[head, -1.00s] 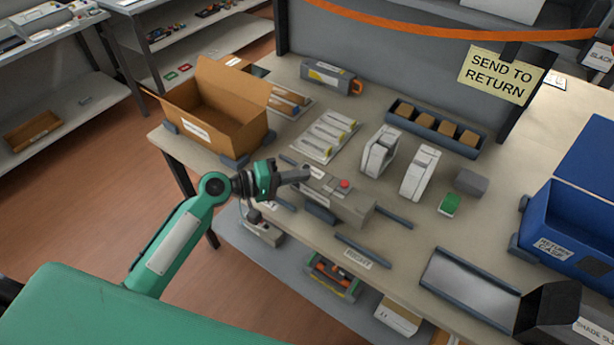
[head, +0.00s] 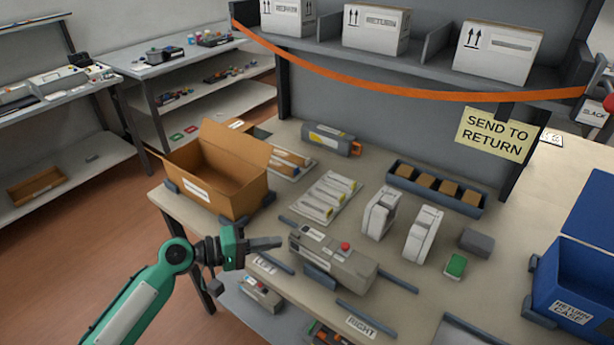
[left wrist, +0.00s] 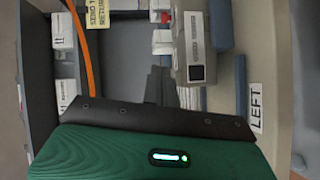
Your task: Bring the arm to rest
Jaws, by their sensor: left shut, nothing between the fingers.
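My left gripper (head: 268,243) is shut and empty in the head view. Its fingertips are beside the left end of a grey device with a red button (head: 334,262), above the table's front left part. In the left wrist view the device (left wrist: 195,45) shows beyond the dark gripper body, with a LEFT label (left wrist: 256,107) to its right. I cannot tell whether the fingertips touch the device. My right gripper is not in view.
An open cardboard box (head: 220,170) stands on the table's left. White cartridges (head: 380,213) stand right of the device, near a tray of brown blocks (head: 435,188). A blue return case (head: 575,295) is at the right. An orange strap (head: 400,92) hangs across the shelf.

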